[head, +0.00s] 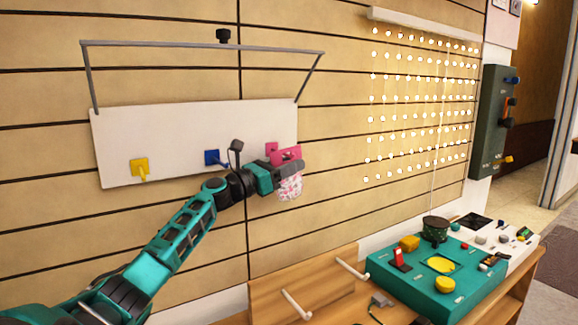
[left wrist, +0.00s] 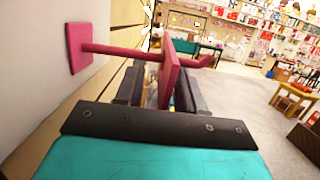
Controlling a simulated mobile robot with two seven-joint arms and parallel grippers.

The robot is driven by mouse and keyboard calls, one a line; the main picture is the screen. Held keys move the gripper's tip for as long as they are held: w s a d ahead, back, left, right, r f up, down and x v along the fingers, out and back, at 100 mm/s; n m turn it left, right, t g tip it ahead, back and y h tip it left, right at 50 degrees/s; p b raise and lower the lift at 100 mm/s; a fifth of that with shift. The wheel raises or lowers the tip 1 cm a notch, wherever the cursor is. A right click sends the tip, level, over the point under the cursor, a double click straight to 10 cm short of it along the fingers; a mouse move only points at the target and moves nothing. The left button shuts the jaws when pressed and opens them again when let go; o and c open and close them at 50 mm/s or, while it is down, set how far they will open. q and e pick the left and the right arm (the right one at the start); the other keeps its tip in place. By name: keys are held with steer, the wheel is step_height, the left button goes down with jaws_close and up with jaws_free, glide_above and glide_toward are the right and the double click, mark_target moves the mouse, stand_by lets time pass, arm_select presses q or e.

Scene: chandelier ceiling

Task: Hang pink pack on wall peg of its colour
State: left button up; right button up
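The pink pack (head: 289,189) has a white-and-pink patterned body and a flat pink top. It is at the right end of the white wall board (head: 122,125). In the left wrist view a pink peg (left wrist: 110,49) runs from its square plate to the pack's pink top (left wrist: 170,72), and its upturned tip (left wrist: 203,62) shows on the far side. The pack's top appears threaded on the peg. My left gripper (left wrist: 160,90) has its fingers either side of the pink top, with a gap visible, so it looks open. My right gripper is not in view.
A yellow peg (head: 139,168) and a blue peg (head: 214,158) are on the same board, left of the pink one. A grey bar frame (head: 200,46) juts above it. Below right, a wooden bench (head: 325,290) carries a green toy board (head: 403,292).

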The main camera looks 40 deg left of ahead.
arm_select(q)
steer(key=o, duration=0.3)
steer(key=shift+d, duration=0.1)
steer(key=s+d+r+p, duration=0.2)
steer(key=s+d+p, duration=0.1)
steer(key=d+p, duration=0.7)
steer(key=shift+s+d+f+n+g+y+b, duration=0.15)
steer(key=shift+s+d+f+n+y+b, duration=0.35)
steer(key=shift+s+d+f+b, duration=1.6)
steer(key=shift+s+d+f+n+g+y+b, duration=0.2)
steer(key=shift+s+d+f+y+b, duration=0.55)
steer(key=shift+d+f, duration=2.65)
steer(key=shift+s+d+f+n+g+y+b, duration=0.1)
steer(key=shift+s+d+f+n+y+b, duration=0.5)
steer(key=shift+s+d+f+b, duration=2)
steer(key=w+p, duration=0.1)
steer(key=w+d+r+p, duration=0.1)
steer(key=shift+d+m+p, duration=0.3)
steer(key=shift+p, duration=0.1)
